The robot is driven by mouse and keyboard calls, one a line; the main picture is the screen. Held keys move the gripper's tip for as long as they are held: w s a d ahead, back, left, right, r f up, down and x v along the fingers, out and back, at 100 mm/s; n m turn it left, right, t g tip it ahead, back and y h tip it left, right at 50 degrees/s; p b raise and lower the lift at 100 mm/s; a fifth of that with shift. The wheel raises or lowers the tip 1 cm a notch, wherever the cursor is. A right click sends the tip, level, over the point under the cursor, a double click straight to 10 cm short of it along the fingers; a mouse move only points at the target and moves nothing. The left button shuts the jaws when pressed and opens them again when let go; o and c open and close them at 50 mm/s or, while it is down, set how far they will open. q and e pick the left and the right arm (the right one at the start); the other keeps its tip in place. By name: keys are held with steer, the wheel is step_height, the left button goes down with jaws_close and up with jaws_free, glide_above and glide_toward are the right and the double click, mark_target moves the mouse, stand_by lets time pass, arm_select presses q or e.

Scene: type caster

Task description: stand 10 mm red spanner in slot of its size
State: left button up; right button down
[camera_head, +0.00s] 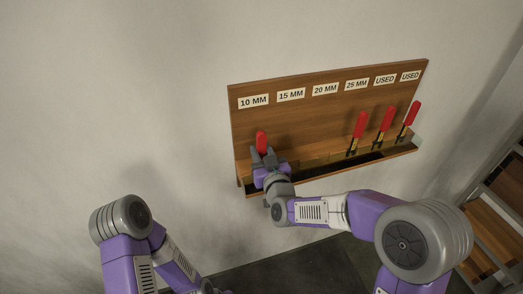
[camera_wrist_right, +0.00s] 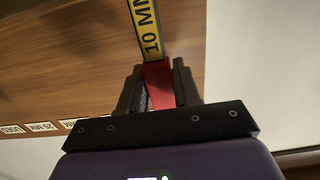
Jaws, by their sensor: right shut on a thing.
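My right gripper (camera_head: 263,155) is shut on the red spanner (camera_head: 261,139) at the left end of the wooden rack (camera_head: 300,125), below the 10 MM label (camera_head: 254,101). The red handle stands up above the fingers in the head view. In the right wrist view the fingers (camera_wrist_right: 158,85) hold the red handle (camera_wrist_right: 159,82), and a yellow part marked 10 MM (camera_wrist_right: 146,30) extends past them. The gripper hides the spanner's lower end in the head view, so I cannot tell whether it is in the slot. My left gripper is not clearly visible.
Several labels run along the rack: 15 MM (camera_head: 291,95), 20 MM, 25 MM and two USED. Three other red-handled spanners (camera_head: 359,126) stand at the right part of the rack. A shelf unit (camera_head: 505,200) is at the far right. The wall left of the rack is bare.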

steer(key=shift+f, duration=0.25)
steer(key=c, duration=0.7)
jaws_free()
steer(key=shift+s, duration=0.1)
steer(key=p+v, duration=0.1)
steer(key=v, duration=0.6)
steer(key=shift+s, duration=0.2)
